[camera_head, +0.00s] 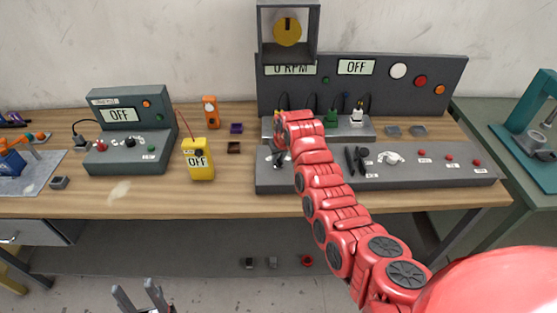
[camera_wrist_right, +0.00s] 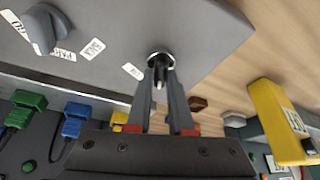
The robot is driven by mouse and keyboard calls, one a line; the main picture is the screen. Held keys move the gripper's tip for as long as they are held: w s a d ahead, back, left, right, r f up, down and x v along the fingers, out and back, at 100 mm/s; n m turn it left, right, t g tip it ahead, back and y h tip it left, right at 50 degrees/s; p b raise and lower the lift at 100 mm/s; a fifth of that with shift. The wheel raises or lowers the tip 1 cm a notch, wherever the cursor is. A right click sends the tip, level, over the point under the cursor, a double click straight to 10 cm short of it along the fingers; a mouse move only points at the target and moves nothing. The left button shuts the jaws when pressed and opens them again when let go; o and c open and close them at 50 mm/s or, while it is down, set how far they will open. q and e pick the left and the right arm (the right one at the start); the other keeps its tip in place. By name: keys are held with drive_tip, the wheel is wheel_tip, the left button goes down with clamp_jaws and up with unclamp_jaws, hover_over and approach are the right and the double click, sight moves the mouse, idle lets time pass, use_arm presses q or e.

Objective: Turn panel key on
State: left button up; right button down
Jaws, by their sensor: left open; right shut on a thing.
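My right gripper (camera_head: 279,160) is at the left end of the grey console (camera_head: 440,178), its arm reaching in from the lower right. In the right wrist view its two fingers (camera_wrist_right: 161,78) are shut on a small dark key (camera_wrist_right: 159,68) in a round silver lock (camera_wrist_right: 158,56). The key's exact angle is hard to tell behind the fingers. The upright panel's right display (camera_head: 356,67) reads OFF, and the left display (camera_head: 291,69) reads 0 RPM. My left gripper (camera_head: 139,290) is open and empty, low in front of the bench.
A yellow meter (camera_head: 198,160) stands left of the console, with a grey OFF unit (camera_head: 128,120) further left. In the wrist view a grey knob (camera_wrist_right: 42,30) and blue and green plugs (camera_wrist_right: 74,120) are near my fingers. The bench front left of the console is fairly clear.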

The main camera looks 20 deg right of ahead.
drive_tip(key=m+h+b, duration=0.1)
drive_tip(key=m+b, duration=0.1)
drive_tip(key=b, duration=0.1)
drive_tip(key=m+h+b, duration=0.1)
drive_tip(key=m+b, duration=0.2)
drive_tip(key=m+g+b, duration=0.1)
drive_tip(key=m+b, duration=0.1)
drive_tip(key=b, duration=0.2)
drive_tip(key=shift+a+f+m+h, duration=0.1)
drive_tip(key=shift+f+m+h, duration=0.25)
drive_tip(key=shift+m+h, duration=0.05)
drive_tip(key=shift+r+m+h+b, duration=0.15)
drive_tip(key=shift+m+h+b, duration=0.15)
drive_tip(key=shift+m+b, duration=0.75)
drive_tip(key=shift+r+g+b, duration=0.1)
drive_tip(key=shift+g+b, duration=0.2)
drive_tip(key=c, duration=0.8)
unclamp_jaws()
drive_tip(key=shift+r, duration=0.1)
